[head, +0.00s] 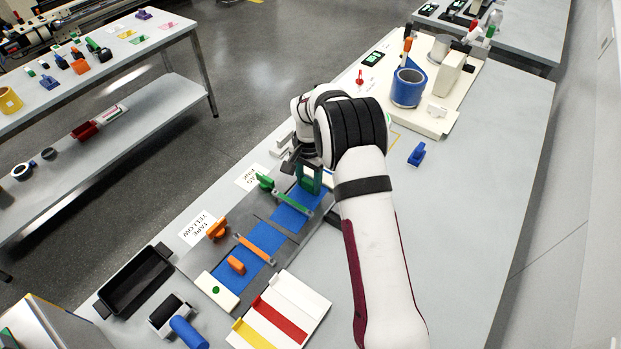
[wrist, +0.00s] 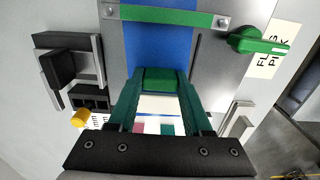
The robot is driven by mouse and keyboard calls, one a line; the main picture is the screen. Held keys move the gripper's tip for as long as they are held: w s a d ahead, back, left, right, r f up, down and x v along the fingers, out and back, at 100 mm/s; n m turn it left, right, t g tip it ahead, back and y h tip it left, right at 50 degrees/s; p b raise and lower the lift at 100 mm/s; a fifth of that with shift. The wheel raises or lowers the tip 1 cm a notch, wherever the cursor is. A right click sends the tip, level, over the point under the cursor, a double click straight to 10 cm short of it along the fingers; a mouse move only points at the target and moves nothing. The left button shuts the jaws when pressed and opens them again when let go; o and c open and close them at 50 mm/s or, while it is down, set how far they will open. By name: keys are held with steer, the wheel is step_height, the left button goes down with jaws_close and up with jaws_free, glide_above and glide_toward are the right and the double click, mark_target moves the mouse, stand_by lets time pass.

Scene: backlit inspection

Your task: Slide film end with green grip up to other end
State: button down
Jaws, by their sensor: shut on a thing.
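My gripper (wrist: 158,100) is shut on the green grip (wrist: 158,78), with a green finger on each side of it. In the head view my gripper (head: 309,178) is at the far end of the blue film, partly behind my wrist. The blue film (wrist: 157,45) runs from the grip under a green clamp bar (wrist: 165,17). In the head view the far blue film piece (head: 290,218) and the near blue film piece (head: 264,237) lie in line on the grey plate. I cannot tell whether their ends touch. An orange grip (head: 236,265) sits on the near piece.
An orange clamp bar (head: 254,250) crosses the near piece. A green lever (head: 265,181) and an orange lever (head: 217,230) stand at the plate's left side. A black tray (head: 136,281) and a white holder with coloured strips (head: 281,309) are nearer.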

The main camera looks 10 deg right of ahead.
mark_target(305, 195)
steer(key=shift+s+a, duration=0.7)
steer(key=shift+c, duration=1.6)
jaws_free()
step_height(305, 195, up, 16)
steer(key=shift+f, duration=0.1)
